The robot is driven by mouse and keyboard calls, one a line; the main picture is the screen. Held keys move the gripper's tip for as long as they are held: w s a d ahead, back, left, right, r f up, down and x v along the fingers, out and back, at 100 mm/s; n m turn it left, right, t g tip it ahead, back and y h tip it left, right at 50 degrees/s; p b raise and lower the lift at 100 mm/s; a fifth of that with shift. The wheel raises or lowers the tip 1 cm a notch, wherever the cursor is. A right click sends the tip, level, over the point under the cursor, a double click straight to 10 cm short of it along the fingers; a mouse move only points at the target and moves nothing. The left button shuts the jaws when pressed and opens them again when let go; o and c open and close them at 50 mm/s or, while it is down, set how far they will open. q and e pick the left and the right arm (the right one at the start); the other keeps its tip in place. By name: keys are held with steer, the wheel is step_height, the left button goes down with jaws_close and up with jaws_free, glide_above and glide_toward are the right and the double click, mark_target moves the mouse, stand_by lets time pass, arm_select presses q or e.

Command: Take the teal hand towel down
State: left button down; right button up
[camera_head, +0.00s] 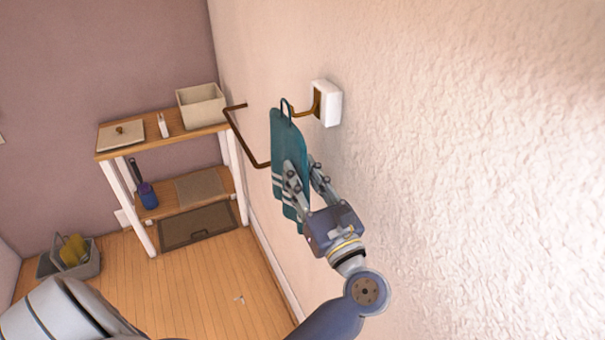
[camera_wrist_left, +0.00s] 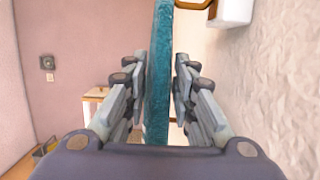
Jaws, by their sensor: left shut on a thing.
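The teal hand towel (camera_head: 288,142) has white stripes near its lower end. In the head view it hangs by a dark loop from a brass hook (camera_head: 303,112) on a white wall block (camera_head: 331,103). My left gripper (camera_head: 305,172) is shut on the towel below the loop, with one finger on each side. In the left wrist view the towel (camera_wrist_left: 158,70) stands edge-on between the two fingers. Part of the towel is hidden behind the fingers in the head view. My right gripper is in neither view.
A dark metal rail (camera_head: 245,140) sticks out from the wall left of the towel. A wooden shelf unit (camera_head: 140,143) holds a cream bin (camera_head: 202,106) and a lidded box (camera_head: 121,135). A grey caddy (camera_head: 86,262) stands on the floor. Floor between is mostly clear.

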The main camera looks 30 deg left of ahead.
arm_select(q)
steer(key=shift+s+a, duration=0.45)
steer(key=shift+s, duration=0.3)
steer(key=shift+s+a, duration=0.4)
steer(key=shift+s, duration=0.3)
steer(key=shift+s+a, duration=0.45)
steer(key=shift+s, duration=0.3)
